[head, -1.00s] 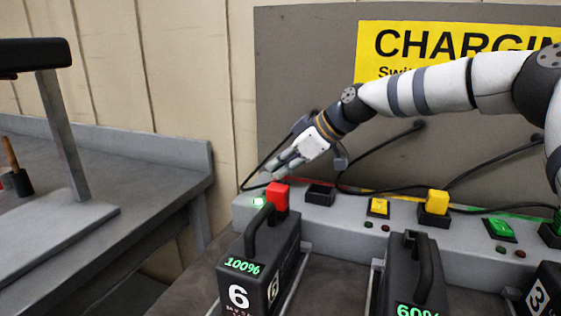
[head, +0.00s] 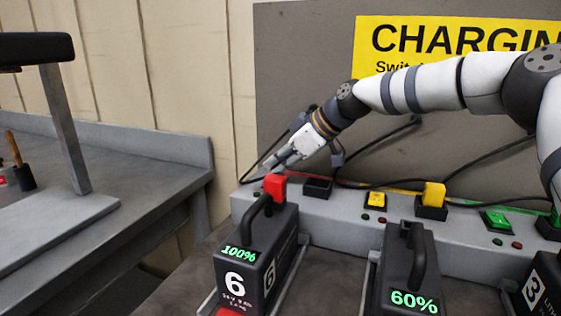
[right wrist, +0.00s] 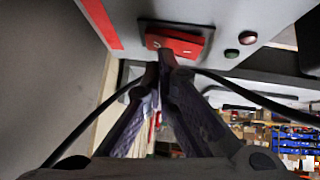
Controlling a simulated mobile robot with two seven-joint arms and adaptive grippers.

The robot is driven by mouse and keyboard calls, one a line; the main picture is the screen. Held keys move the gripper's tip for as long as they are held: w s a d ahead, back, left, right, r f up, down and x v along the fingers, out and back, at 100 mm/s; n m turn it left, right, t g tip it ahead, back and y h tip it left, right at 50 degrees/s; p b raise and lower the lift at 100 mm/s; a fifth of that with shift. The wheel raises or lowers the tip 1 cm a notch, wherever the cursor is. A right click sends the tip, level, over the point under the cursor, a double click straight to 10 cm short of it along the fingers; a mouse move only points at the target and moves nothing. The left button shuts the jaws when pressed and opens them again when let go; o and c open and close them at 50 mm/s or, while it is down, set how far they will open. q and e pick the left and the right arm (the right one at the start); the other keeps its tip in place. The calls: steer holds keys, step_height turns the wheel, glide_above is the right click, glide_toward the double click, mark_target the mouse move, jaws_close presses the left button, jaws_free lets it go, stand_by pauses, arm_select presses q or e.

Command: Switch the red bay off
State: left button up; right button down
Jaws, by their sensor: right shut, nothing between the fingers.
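The red switch (right wrist: 175,43) is a red rocker in a black frame, seen in the right wrist view. Beside it a green lamp (right wrist: 231,53) and a red lamp (right wrist: 248,38) both look dark. My right gripper (head: 268,168) reaches down to the left end of the grey charging strip (head: 340,226). Its closed fingertips (right wrist: 164,62) are empty and at the edge of the red switch; contact cannot be told. In the head view the switch is hidden behind the red plug block (head: 275,186) and the gripper. My left gripper is out of view.
Battery 6 (head: 262,265), reading 100%, stands before the strip; another battery (head: 405,270) reads 60%. An empty black socket (head: 318,188), a yellow switch (head: 375,200) and a green switch (head: 496,221) lie to the right. Black cables loop behind. A grey bench (head: 150,180) is left.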

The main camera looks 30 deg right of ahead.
steer(key=shift+s+a, duration=0.15)
steer(key=shift+a, duration=0.1)
steer(key=shift+r, duration=0.15)
steer(key=v, duration=1.2)
